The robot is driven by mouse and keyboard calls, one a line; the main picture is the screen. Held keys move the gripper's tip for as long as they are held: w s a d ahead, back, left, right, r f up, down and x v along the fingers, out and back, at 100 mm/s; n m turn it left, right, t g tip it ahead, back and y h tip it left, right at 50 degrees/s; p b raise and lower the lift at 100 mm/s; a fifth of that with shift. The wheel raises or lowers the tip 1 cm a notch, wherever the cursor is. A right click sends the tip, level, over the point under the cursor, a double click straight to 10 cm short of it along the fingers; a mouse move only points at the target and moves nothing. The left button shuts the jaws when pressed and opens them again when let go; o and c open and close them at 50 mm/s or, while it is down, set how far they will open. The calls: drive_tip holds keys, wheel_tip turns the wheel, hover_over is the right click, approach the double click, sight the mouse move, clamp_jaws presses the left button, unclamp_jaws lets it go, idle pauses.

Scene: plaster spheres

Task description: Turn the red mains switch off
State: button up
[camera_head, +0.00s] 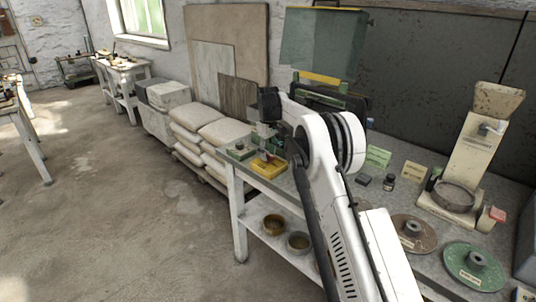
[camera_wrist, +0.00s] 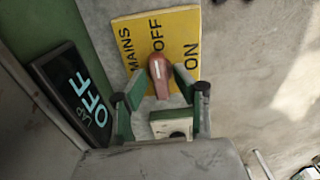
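The red switch handle (camera_wrist: 160,76) stands on a yellow plate (camera_wrist: 125,24) marked MAINS, OFF and ON in the wrist view. Its rounded end, with a white line, points up the picture at the word OFF; ON is at the right. My gripper (camera_wrist: 159,79) is open, with one green finger on each side of the handle. Slim gaps seem to show, but I cannot tell whether either finger touches it. In the head view the yellow plate (camera_head: 263,171) lies at the bench's left end under my gripper (camera_head: 266,155), and the handle is mostly hidden.
A dark display (camera_wrist: 73,97) reading LAP OFF stands left of the plate in the wrist view. A small green and white box (camera_wrist: 172,124) with a dark round part sits just below the handle. Labelled discs (camera_head: 475,268) and a cream machine (camera_head: 470,160) occupy the bench's right.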

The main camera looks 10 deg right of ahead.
sight(268, 153)
drive_tip(key=shift+o, duration=0.2)
wheel_tip(268, 153, up, 12)
idle(0.6)
